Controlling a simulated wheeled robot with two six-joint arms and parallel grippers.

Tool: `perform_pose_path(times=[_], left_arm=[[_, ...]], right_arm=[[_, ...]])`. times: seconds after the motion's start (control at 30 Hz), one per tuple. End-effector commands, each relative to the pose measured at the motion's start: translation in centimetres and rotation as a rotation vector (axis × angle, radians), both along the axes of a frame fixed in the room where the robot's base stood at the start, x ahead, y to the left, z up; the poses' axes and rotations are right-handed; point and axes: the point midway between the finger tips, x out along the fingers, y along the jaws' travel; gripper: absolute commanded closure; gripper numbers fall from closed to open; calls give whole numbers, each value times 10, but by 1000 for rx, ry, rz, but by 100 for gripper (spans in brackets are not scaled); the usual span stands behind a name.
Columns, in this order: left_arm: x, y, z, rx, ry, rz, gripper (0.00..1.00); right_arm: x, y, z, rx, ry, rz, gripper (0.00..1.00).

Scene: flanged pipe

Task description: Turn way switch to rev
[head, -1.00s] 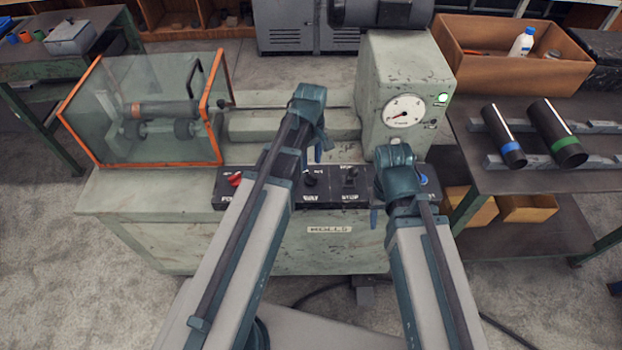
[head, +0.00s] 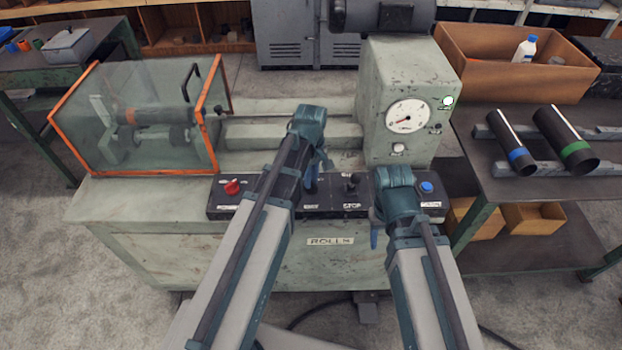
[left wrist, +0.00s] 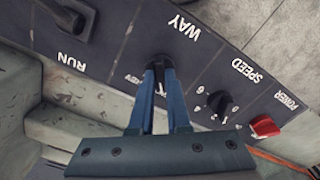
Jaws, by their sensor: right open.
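The WAY switch (left wrist: 158,63) is a small dark knob on the black control panel (left wrist: 110,40), beside the printed word WAY in the left wrist view. My left gripper (left wrist: 161,72) has its two blue fingers at the knob, one on each side, with a narrow gap. Whether they press on it is unclear. The small position labels are partly covered and unreadable, so the switch's setting cannot be told. In the head view my left gripper (head: 315,172) reaches down to the panel's middle. My right gripper (head: 374,236) hangs at the panel's front edge, holding nothing visible.
The red POWER knob (left wrist: 264,126) and black SPEED dial (left wrist: 220,103) are on one side of the switch, the RUN lever (left wrist: 72,18) on the other. A blue button (head: 427,188) is beyond my right arm. An orange-framed guard (head: 140,120) stands at left.

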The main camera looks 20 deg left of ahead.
Motion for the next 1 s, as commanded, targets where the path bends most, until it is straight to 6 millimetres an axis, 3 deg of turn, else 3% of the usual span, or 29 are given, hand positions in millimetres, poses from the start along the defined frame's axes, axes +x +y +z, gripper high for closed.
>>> perform_pose_path(times=[0.53, 1.0], left_arm=[[0, 0, 0, 0, 0, -48, 100], [0, 0, 0, 0, 0, -429, 100]], right_arm=[[0, 0, 0, 0, 0, 0, 50], [0, 0, 0, 0, 0, 0, 50]])
